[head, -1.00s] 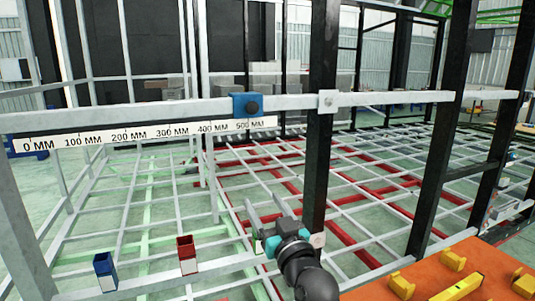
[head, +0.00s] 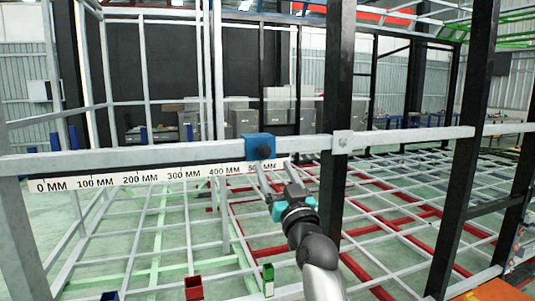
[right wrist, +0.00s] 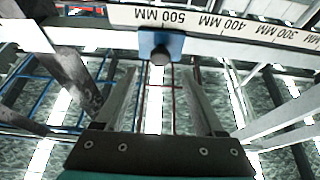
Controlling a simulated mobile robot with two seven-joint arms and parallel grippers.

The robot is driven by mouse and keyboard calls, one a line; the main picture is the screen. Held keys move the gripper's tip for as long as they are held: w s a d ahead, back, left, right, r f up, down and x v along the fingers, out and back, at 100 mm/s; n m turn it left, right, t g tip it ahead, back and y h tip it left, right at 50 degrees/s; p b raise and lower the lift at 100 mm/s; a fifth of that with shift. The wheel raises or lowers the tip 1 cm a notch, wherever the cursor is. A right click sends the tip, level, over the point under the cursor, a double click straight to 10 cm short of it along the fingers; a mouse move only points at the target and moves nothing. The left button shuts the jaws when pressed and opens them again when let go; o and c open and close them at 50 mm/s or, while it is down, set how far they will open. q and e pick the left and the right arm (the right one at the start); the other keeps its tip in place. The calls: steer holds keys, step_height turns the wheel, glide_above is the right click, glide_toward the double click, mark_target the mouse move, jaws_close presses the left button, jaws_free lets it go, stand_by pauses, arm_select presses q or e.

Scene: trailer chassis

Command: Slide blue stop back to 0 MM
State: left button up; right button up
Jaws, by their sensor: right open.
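The blue stop (head: 259,147) with its dark round knob sits on the pale horizontal rail (head: 120,160), near the 500 MM end of the white scale strip (head: 148,178). The 0 MM mark is at the strip's left end. My right gripper (head: 268,172) is open, just below and in front of the stop. In the right wrist view the stop (right wrist: 160,46) and its knob show ahead, between the lines of the two open fingers (right wrist: 160,80). The fingers look empty and apart from the stop. My left gripper is not in view.
A black upright post (head: 336,120) stands right of the stop, with a grey bracket (head: 343,141) on the rail. A red holder (head: 193,287) and a green one (head: 268,279) are below. The rail left of the stop looks clear.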

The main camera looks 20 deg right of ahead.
mark_target(266, 153)
steer(key=shift+p+x, duration=0.4)
steer(key=shift+x, duration=2.65)
jaws_close()
